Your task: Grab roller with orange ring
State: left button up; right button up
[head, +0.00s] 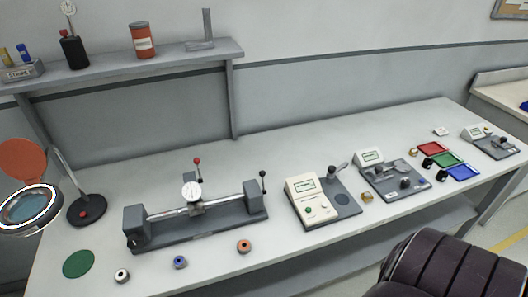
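The roller with the orange ring (244,246) stands near the front edge of the bench (215,270), right of two similar rollers. It is a small, short cylinder with an orange ring around a dark centre. The roller with the blue ring (180,262) is to its left. A roller with a white or pale ring (122,276) is farther left. All three are in front of the grey measuring fixture and apart from one another. Neither of my grippers is in view.
The grey fixture (200,225) with a dial gauge stands behind the rollers. A magnifier lamp (30,208) and green disc (78,263) are at left. Instruments (310,198) and coloured trays (447,159) are at right. A dark padded chair (455,268) is at the front right.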

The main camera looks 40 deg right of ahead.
aim_at(244, 246)
jog(key=z, duration=1.05)
